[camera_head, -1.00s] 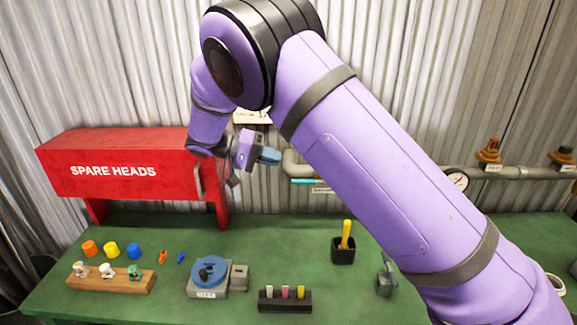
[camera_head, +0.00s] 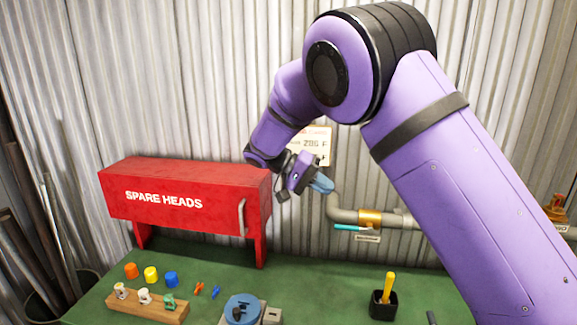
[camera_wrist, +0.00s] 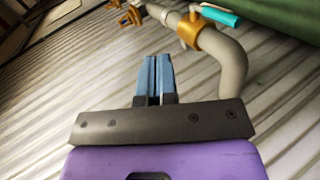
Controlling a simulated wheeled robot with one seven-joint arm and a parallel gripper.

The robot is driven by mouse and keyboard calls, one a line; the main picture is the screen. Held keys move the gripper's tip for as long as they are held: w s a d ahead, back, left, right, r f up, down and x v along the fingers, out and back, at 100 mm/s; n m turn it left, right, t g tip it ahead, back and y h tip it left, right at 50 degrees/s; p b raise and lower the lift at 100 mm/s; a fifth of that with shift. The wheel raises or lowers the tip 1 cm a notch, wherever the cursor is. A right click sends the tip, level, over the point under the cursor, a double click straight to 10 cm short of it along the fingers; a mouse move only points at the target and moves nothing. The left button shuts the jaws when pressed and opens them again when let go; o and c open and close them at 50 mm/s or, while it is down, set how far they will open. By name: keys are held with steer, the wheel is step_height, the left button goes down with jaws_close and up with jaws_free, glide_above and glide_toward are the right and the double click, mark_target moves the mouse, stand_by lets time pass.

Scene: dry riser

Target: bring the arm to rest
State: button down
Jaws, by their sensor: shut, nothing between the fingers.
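My purple arm reaches across the right of the head view and bends down. My gripper (camera_head: 321,184) hangs in the air just right of the red SPARE HEADS box, in front of the corrugated wall. In the wrist view my gripper (camera_wrist: 159,62) has its two blue-grey fingers side by side, shut, with nothing held. The fingers point along the wall, close in the picture to a grey pipe (camera_wrist: 232,75) with a brass collar and a teal lever (camera_wrist: 220,15). No contact with the pipe can be made out.
The red SPARE HEADS box (camera_head: 168,200) stands on legs on the green bench (camera_head: 215,257). On the bench are a wooden block (camera_head: 170,311) with small heads, coloured caps, a blue round device (camera_head: 243,308) and a black cup (camera_head: 383,306). A sign (camera_head: 312,147) hangs on the wall.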

steer(key=s+d+r+n+t+y, duration=0.1)
steer(key=s+d+r+n+y, duration=0.1)
steer(key=s+d+r+y, duration=0.9)
steer(key=s+d+t, duration=0.3)
steer(key=s+d, duration=0.1)
steer(key=s, duration=0.7)
steer(key=s+d+r+n+t+y, duration=0.1)
steer(key=s+d+t, duration=0.2)
steer(key=s, duration=0.9)
steer(key=shift+s+d+r+t, duration=0.15)
steer(key=shift+s+d+t, duration=0.15)
steer(key=shift+d, duration=0.75)
